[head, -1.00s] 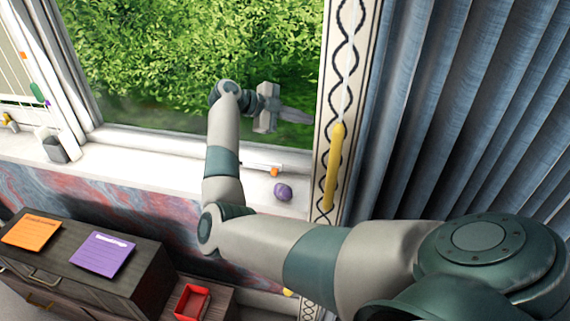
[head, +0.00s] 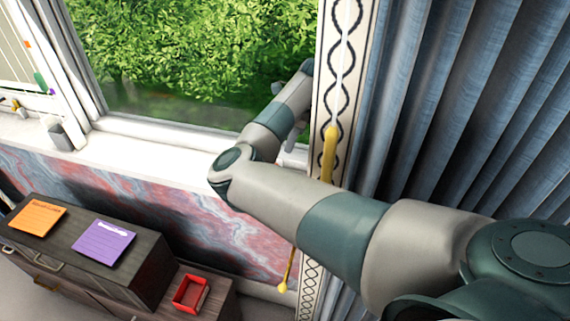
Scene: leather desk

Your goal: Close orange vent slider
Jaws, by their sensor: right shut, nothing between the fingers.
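The orange vent slider is hidden in the head view, behind my right arm near the right end of the white window sill. My right arm comes in from the right and bends at the elbow, and its forearm rises toward the window's right edge. My right gripper (head: 291,152) shows only as a small pale part past the forearm, low by the window frame. Its fingertips are mostly covered, it appears shut and empty, and I cannot tell whether it touches the slider. My left gripper is not in view.
A yellow wand (head: 330,145) hangs in front of the patterned trim, partly behind my arm. Blue curtains (head: 450,110) fill the right. A dark cabinet (head: 150,262) holds an orange note (head: 38,217) and a purple note (head: 103,241). A red tray (head: 190,293) stands beside it.

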